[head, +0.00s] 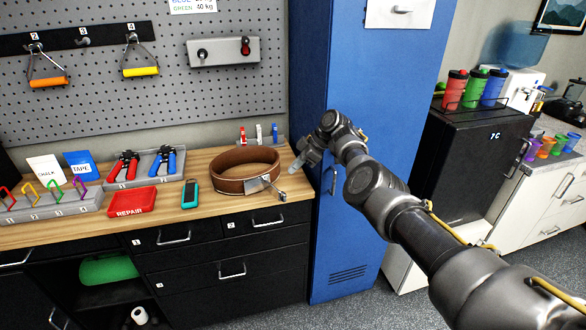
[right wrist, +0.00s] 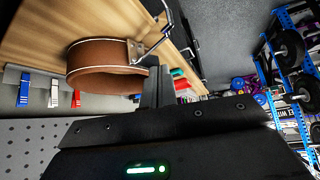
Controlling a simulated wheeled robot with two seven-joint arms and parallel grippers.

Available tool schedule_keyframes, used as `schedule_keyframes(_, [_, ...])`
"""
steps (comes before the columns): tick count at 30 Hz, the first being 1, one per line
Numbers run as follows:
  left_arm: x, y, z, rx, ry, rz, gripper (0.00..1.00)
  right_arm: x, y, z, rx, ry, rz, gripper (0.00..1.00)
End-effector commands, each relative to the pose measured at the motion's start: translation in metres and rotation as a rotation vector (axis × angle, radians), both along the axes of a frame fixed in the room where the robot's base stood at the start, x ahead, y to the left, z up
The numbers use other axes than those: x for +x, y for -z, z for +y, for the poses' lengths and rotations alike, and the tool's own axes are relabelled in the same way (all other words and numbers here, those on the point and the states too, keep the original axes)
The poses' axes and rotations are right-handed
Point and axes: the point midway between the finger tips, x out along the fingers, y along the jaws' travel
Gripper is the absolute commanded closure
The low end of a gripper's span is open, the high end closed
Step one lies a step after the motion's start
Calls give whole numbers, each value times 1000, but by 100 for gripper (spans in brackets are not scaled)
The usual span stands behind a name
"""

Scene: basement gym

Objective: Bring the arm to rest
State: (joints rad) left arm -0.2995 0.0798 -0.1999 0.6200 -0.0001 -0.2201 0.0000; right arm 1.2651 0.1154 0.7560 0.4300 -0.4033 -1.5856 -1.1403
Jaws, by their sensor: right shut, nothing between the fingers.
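My right arm reaches in from the lower right of the head view, in front of the blue locker. My right gripper (head: 297,165) is shut and empty, just right of the brown leather belt (head: 232,171) near the right end of the wooden bench. In the right wrist view the dark gripper fingers (right wrist: 158,88) are together, and the belt (right wrist: 98,58) shows beyond them. The belt lies in a standing loop, with its metal buckle at the front right. Contact between gripper and belt cannot be told. My left gripper is not in view.
The blue locker (head: 365,120) stands right of the bench. On the bench are a red repair tray (head: 132,201), a teal device (head: 190,193), a grip tray (head: 146,166) and a rack of colored clips (head: 262,141). A black fridge (head: 465,165) stands farther right.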

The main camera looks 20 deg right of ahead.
Motion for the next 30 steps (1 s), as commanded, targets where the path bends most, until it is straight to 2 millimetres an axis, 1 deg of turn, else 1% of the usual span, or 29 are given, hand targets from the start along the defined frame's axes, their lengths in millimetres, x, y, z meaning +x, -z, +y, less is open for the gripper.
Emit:
schedule_keyframes(8, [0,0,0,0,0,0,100,0,1,0,-1,1,1,100])
schedule_keyframes(10, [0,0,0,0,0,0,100,-1,8,0,-3,11,11,100])
schedule_keyframes(11, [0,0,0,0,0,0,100,-2,15,0,-5,20,20,100])
schedule_keyframes(13, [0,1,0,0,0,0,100,-6,40,-2,-16,55,48,100])
schedule_keyframes(14, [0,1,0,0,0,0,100,-9,55,-3,-22,78,66,100])
schedule_keyframes(17, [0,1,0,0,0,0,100,-23,116,-8,-54,170,133,100])
schedule_keyframes(18, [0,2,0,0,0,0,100,-32,144,-10,-71,214,162,100])
schedule_keyframes(20, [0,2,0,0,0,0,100,-48,188,-14,-99,281,205,100])
schedule_keyframes(21, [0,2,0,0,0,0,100,-61,219,-16,-120,326,234,100])
schedule_keyframes(23, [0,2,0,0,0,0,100,-82,263,-20,-152,393,271,100])
schedule_keyframes(24, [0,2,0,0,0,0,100,-98,291,-23,-173,435,293,100])
schedule_keyframes(26, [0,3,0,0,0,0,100,-125,333,-26,-208,495,322,100])
schedule_keyframes(27, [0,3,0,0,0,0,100,-143,359,-28,-229,533,339,100])
schedule_keyframes(29, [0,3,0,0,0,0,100,-175,397,-30,-262,584,362,100])
schedule_keyframes(30, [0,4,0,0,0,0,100,-197,421,-32,-284,618,375,100])
